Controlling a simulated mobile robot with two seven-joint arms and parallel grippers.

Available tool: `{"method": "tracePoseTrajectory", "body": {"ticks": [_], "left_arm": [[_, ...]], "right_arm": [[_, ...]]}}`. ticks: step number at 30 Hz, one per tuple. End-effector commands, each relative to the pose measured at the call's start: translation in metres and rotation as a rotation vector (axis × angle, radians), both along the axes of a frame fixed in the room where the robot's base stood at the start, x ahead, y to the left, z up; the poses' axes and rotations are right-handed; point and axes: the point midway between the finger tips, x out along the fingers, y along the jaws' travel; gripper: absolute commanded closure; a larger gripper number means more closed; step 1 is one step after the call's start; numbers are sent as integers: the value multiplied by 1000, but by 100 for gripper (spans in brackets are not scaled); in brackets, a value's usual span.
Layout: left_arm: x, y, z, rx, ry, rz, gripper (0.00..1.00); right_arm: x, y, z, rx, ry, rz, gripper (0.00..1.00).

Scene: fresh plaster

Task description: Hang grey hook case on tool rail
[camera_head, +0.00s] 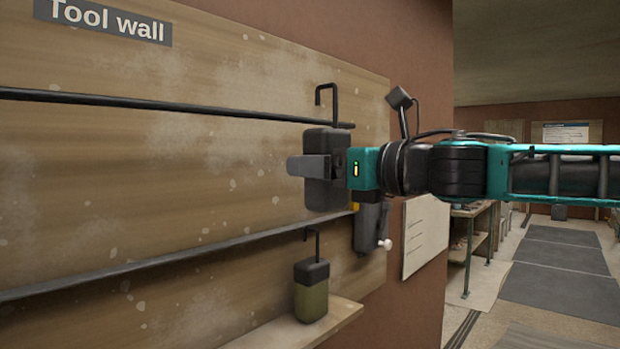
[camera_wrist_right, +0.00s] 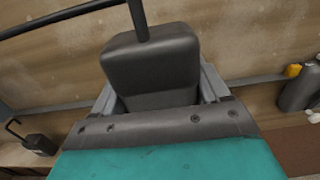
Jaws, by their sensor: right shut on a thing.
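The grey hook case (camera_head: 325,190) is a dark grey block with a thin black hook (camera_head: 336,100) standing up from its top. My right gripper (camera_head: 308,166) is shut on the case's body and holds it roughly upright in front of the tool wall. The tool rail (camera_head: 180,106) is the upper dark bar, and the hook shows above its right end. I cannot tell whether the hook is over the rail or in front of it. In the right wrist view the case (camera_wrist_right: 152,68) sits between the fingers, its stem near the rail (camera_wrist_right: 55,18). My left gripper is not in view.
A lower dark bar (camera_head: 180,255) crosses the board. An olive case (camera_head: 311,302) with a black hook stands on a wooden shelf (camera_head: 335,328) below. A grey item (camera_head: 367,225) with yellow and white parts is at the board's right edge. An aisle lies right.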

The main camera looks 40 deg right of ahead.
Motion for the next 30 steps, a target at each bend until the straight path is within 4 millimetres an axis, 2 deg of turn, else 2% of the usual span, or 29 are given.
{"method": "tracePoseTrajectory", "body": {"ticks": [25,30], "left_arm": [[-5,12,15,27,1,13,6],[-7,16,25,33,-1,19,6]], "right_arm": [[62,6,3,2,1,3,63],[74,6,5,3,0,3,63]]}}
